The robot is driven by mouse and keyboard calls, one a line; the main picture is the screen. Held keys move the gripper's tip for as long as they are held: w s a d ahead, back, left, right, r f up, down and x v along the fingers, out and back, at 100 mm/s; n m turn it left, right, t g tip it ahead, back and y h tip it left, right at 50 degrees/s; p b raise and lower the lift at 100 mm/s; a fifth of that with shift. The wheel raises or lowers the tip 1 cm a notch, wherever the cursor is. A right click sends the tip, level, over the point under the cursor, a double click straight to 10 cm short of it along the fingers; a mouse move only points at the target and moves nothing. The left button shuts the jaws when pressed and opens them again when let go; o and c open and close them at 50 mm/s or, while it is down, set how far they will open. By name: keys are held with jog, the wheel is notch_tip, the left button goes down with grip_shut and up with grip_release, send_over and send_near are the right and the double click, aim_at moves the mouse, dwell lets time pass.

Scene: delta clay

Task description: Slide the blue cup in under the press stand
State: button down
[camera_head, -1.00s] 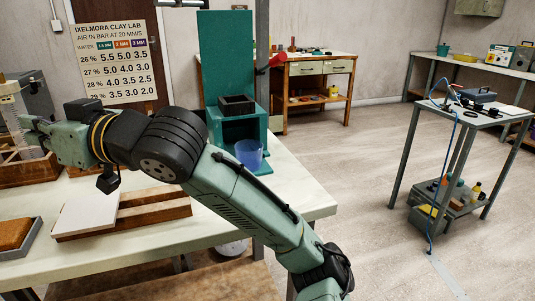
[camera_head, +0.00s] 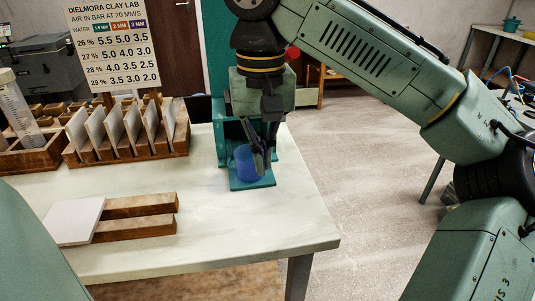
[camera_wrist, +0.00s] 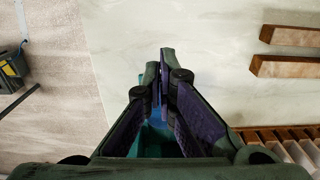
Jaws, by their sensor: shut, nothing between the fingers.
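The translucent blue cup (camera_head: 244,163) stands upright on the teal base plate of the press stand (camera_head: 252,184), at its front opening. Whether part of the cup is under the stand's upper body is hidden by my arm and gripper. My gripper (camera_head: 264,165) points down, shut and empty, at the right side of the cup. It overlaps the cup's edge in the head view; I cannot tell whether it touches. In the wrist view the fingertips (camera_wrist: 165,62) are together, with teal stand (camera_wrist: 148,140) and a bit of blue seen between the fingers.
A wooden rack (camera_head: 130,150) of upright pale tiles stands left of the stand. A white slab (camera_head: 73,222) lies on wooden bars (camera_head: 140,205) at the front left. The table (camera_head: 215,225) is clear in front of the stand, and its right edge is close by.

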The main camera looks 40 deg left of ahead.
aim_at(256, 179)
jog(key=f, duration=0.8)
jog(key=shift+s+f, duration=0.2)
jog(key=shift+f, duration=0.15)
jog(key=shift+w+a+r+p, duration=0.15)
jog(key=shift+w+a+p, duration=0.55)
jog(key=shift+w+a, duration=0.7)
jog(key=shift+a, duration=0.2)
jog(key=shift+a+p, duration=0.1)
jog(key=shift+p, duration=0.2)
jog(key=w+a+p, duration=0.1)
jog(key=w+a, duration=0.1)
jog(key=shift+w+a+p, duration=0.1)
jog(key=shift+a+p, duration=0.2)
jog(key=shift+p, duration=0.1)
jog(key=shift+w, duration=0.1)
